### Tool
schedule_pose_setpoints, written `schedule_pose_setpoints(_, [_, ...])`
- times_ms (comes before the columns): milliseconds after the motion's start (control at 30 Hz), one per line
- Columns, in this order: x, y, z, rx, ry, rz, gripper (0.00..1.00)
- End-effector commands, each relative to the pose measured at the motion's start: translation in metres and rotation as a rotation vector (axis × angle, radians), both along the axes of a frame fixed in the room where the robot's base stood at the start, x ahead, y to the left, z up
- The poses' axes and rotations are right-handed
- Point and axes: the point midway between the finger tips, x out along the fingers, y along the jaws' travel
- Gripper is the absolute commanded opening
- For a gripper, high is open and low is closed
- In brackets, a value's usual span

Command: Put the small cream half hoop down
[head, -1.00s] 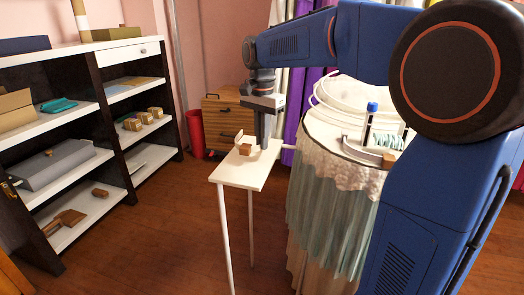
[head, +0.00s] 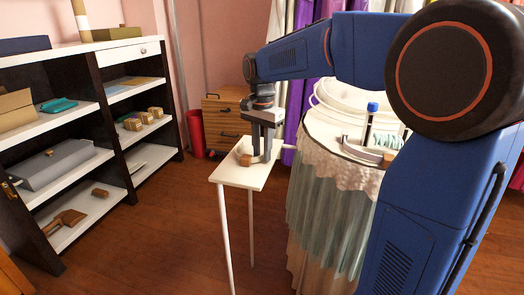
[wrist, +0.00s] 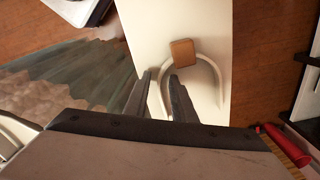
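The small cream half hoop (wrist: 214,69) lies on the white top of a narrow stand (wrist: 152,22), with a brown wooden block (wrist: 182,52) at the top of its curve. In the head view the half hoop is mostly hidden behind my gripper (head: 262,158). My gripper (wrist: 162,76) is open, its fingers apart and pointing down at the stand top. In the wrist view one leg of the half hoop runs toward the gap between the fingers. I cannot tell whether either finger touches it.
A round, cloth-draped table (head: 335,150) stands to the right, holding large white rings and a blue-capped post (head: 371,112). A shelf unit (head: 85,105) with boxes and blocks is at left. A wooden drawer unit (head: 226,118) and red bin (head: 196,131) stand behind. Open floor lies between.

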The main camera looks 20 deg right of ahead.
Motion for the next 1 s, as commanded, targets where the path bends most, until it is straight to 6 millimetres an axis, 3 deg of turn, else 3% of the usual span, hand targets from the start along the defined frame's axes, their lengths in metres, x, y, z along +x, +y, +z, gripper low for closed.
schedule_pose_setpoints(267, [0.000, 0.000, 0.010, 0.000, -0.001, 0.000, 0.23])
schedule_pose_setpoints(700, [0.001, 0.000, 0.089, 0.000, -0.002, 0.000, 0.23])
schedule_pose_setpoints(1000, [0.000, 0.000, 0.120, 0.000, 0.000, 0.000, 0.23])
